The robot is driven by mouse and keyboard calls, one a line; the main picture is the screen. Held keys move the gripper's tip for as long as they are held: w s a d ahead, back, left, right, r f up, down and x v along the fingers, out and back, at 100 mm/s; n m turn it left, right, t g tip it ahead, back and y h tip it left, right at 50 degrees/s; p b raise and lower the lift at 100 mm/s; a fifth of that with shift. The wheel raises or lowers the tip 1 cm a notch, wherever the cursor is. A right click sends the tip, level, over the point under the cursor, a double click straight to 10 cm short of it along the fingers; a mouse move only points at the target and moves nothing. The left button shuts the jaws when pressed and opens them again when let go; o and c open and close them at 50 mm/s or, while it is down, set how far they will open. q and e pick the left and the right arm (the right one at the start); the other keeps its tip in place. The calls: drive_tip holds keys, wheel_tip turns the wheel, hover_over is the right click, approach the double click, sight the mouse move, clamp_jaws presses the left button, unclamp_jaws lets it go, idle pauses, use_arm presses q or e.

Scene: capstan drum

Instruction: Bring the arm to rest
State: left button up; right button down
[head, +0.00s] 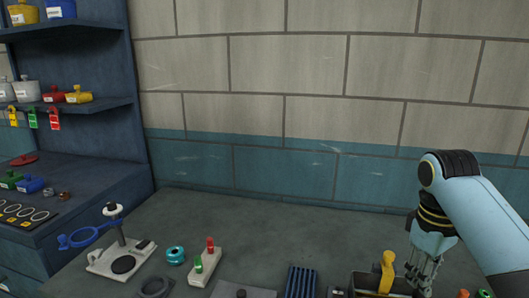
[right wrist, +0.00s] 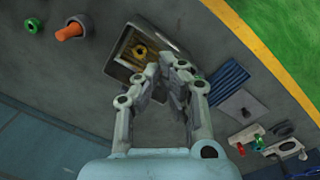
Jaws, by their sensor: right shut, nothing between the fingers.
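My right gripper (head: 424,275) is at the lower right of the head view, its fingers pointing down beside an open dark box (head: 362,281). A yellow part (head: 387,272) stands up at that box. In the right wrist view, the gripper (right wrist: 166,68) is shut and empty, with its fingertips close together over or near the box (right wrist: 121,70). How high the fingers are above the bench is hard to tell. My left gripper is not in view.
A teal spool (head: 175,255), a white block with red and green pegs (head: 205,267), a white stand (head: 122,258) and a blue ribbed block (head: 300,282) lie on the grey bench. Shelves (head: 75,106) stand at left. The bench's back middle is clear.

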drive_tip(key=s+f+m+t, duration=0.2)
drive_tip(key=s+f, duration=0.1)
drive_tip(key=s, duration=0.9)
drive_tip(key=s+a+r+m+t, duration=0.1)
drive_tip(key=s+r, duration=0.1)
drive_tip(key=s, duration=0.4)
drive_tip(key=s+a+r+m+t, duration=0.1)
drive_tip(key=s+r, duration=0.2)
drive_tip(key=s, duration=0.4)
wheel_tip(320, 180, down, 39)
drive_tip(key=s+d+g+b, duration=0.2)
drive_tip(key=d+b, duration=0.1)
drive_tip(key=b, duration=1)
use_arm(q)
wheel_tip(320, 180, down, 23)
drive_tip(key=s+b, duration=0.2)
drive_tip(key=b, duration=0.8)
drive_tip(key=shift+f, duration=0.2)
use_arm(e)
drive_tip(key=s+f, duration=0.9)
drive_tip(key=f, duration=0.4)
drive_tip(key=s+f, duration=0.9)
drive_tip(key=f, duration=0.5)
drive_tip(key=shift+s+d+g, duration=0.3)
drive_tip(key=shift+g, duration=0.1)
